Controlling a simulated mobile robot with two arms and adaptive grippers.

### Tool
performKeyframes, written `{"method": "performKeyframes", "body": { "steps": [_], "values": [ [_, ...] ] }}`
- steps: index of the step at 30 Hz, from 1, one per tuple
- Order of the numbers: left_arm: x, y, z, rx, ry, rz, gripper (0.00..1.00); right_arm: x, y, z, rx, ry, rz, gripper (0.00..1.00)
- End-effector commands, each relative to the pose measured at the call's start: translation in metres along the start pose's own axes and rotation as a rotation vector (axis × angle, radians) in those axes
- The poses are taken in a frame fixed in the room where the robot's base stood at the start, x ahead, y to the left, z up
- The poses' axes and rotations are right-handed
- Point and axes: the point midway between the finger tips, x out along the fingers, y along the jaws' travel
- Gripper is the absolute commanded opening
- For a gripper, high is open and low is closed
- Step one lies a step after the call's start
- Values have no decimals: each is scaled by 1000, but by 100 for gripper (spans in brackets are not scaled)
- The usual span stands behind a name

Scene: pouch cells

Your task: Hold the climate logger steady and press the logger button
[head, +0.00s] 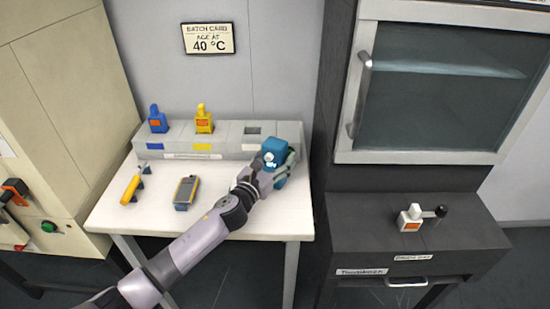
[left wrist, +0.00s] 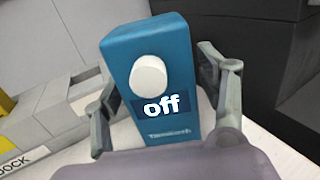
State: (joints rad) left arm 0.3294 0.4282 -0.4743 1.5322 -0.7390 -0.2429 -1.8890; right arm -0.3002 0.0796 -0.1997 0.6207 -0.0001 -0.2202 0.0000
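The climate logger (left wrist: 162,45) is a teal box with a round white button (left wrist: 149,75) and a dark screen reading "off". In the head view the logger (head: 277,147) stands at the right end of the table, and its button (head: 269,156) shows there too. My left gripper (left wrist: 168,95) has its fingers on both sides of the logger. A gap shows beside the left finger, and the right finger is close to the logger's edge; contact is not clear. In the head view my left gripper (head: 275,170) partly covers the logger. My right gripper is not in view.
A yellow tool (head: 131,187) and a handheld meter (head: 186,191) lie on the white table (head: 105,213). A dark cabinet (head: 345,232) stands at right.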

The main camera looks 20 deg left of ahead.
Motion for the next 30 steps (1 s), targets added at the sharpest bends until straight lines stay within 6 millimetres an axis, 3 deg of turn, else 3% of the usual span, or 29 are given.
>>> {"method": "performKeyframes", "body": {
  "steps": [21, 30],
  "values": [
    [0, 0, 0, 0, 0, 0, 17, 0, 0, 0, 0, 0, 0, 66],
    [0, 0, 0, 0, 0, 1, 17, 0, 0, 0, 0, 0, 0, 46]
  ]
}}
